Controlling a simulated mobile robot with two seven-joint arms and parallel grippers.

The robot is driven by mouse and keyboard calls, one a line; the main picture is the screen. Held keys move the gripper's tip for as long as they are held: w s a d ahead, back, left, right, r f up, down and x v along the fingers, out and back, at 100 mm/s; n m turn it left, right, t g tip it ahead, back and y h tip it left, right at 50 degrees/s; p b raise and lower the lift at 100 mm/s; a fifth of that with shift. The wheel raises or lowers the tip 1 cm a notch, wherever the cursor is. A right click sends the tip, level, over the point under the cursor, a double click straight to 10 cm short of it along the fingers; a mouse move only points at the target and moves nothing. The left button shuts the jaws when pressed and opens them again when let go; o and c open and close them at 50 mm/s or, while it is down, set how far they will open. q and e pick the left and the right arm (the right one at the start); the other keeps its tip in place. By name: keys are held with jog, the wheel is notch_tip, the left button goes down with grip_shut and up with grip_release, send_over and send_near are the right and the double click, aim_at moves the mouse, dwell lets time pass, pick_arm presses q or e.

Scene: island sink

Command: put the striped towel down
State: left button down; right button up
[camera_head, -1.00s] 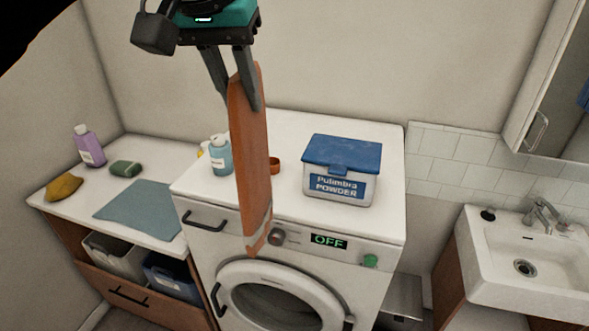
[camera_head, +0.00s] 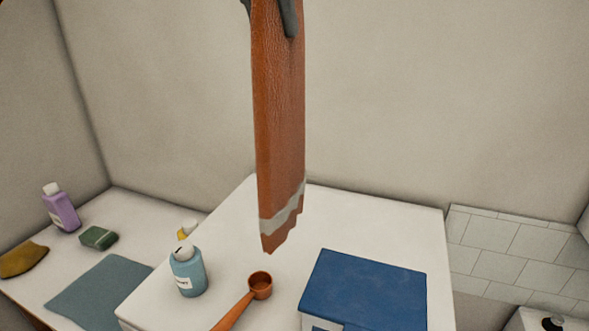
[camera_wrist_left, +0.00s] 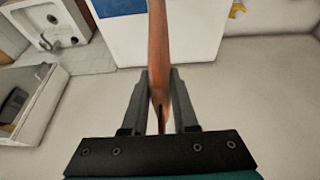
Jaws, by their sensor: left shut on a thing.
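The striped towel (camera_head: 280,120) is orange-brown with a pale grey stripe near its lower end. It hangs upright in the head view, its lower end in front of or above the white washing machine top (camera_head: 410,225); I cannot tell the exact gap. My left gripper (camera_head: 270,15) is at the top edge of the head view, mostly cut off. In the left wrist view my left gripper (camera_wrist_left: 159,85) is shut on the towel (camera_wrist_left: 157,50), which runs away between the two fingers. My right gripper is not in view.
On the machine top are a blue-lidded powder box (camera_head: 365,290), a teal bottle (camera_head: 187,273) and an orange scoop (camera_head: 259,285). The left counter holds a purple bottle (camera_head: 61,208), a green sponge (camera_head: 98,237), a yellow cloth (camera_head: 22,259) and a blue-grey cloth (camera_head: 98,290).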

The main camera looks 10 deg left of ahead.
aim_at(270, 69)
pick_arm(q)
jog(key=f, duration=0.2)
jog(key=f+b, duration=0.1)
jog(key=f, duration=0.2)
jog(key=shift+s+f+b, duration=0.35)
jog(key=shift+b, duration=0.05)
notch_tip(270, 69, down, 9)
jog(key=shift+w+f+b, duration=0.1)
jog(key=shift+f+b, duration=0.05)
jog(key=shift+b, duration=0.35)
jog(key=shift+f, duration=2.4)
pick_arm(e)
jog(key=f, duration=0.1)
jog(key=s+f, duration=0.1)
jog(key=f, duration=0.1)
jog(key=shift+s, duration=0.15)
pick_arm(q)
jog(key=c, duration=0.7)
grip_release()
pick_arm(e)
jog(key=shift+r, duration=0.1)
